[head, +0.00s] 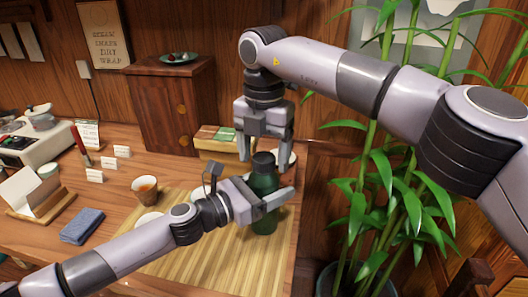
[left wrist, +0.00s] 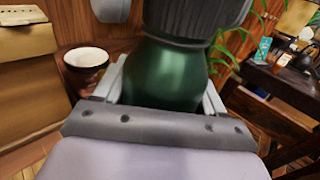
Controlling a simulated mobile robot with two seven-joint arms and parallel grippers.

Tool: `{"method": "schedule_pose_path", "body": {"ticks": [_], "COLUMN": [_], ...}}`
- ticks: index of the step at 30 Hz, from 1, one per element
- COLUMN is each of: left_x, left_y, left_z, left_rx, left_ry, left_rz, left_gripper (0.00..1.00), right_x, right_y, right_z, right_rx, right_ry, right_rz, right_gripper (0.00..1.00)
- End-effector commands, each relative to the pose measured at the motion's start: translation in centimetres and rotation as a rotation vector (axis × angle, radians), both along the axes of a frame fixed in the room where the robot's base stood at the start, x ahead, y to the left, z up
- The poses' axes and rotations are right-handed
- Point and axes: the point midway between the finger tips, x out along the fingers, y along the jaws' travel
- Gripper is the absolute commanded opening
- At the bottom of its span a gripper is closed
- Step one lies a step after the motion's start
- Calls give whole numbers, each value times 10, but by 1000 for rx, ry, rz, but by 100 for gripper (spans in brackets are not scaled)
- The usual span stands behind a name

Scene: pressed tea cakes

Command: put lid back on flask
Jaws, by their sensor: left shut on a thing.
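A dark green flask (head: 264,184) stands upright at the right part of the bamboo mat. A dark, ribbed lid (head: 264,158) sits on its top; the lid also shows in the left wrist view (left wrist: 197,18), above the green body (left wrist: 165,75). My left gripper (head: 268,199) is shut on the flask's body from the left, one finger on each side. My right gripper (head: 265,154) points down from above, its fingers spread on either side of the lid, with visible gaps to it. It appears to hold nothing. How firmly the lid is seated cannot be told.
A bamboo mat (head: 190,262) covers the table's front. A tea cup (head: 145,189) and a blue cloth (head: 82,226) lie left. A wooden cabinet (head: 160,105) and a box (head: 213,144) stand behind. Bamboo plants (head: 380,190) stand right.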

Motion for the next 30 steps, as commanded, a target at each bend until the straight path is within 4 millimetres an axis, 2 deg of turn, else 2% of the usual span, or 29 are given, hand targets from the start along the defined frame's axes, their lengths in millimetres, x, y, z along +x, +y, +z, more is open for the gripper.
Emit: {"method": "schedule_pose_path", "body": {"ticks": [8, 11, 18, 24, 30], "left_x": [0, 0, 0, 0, 0], "left_y": [0, 0, 0, 0, 0], "left_z": [0, 0, 0, 0, 0], "left_rx": [1, 1, 1, 0, 0], "left_ry": [1, 1, 1, 0, 0], "left_rz": [0, 0, 0, 0, 0], "left_gripper": [0, 0, 0, 0, 0], "right_x": [0, 0, 0, 0, 0], "right_y": [0, 0, 1, 1, 0], "right_z": [2, 12, 54, 70, 76], "right_rx": [0, 1, 1, 0, 0], "right_ry": [0, -2, -4, -1, 0], "right_rz": [2, 2, 0, 1, 1], "right_gripper": [74, 74, 74, 74, 74]}}
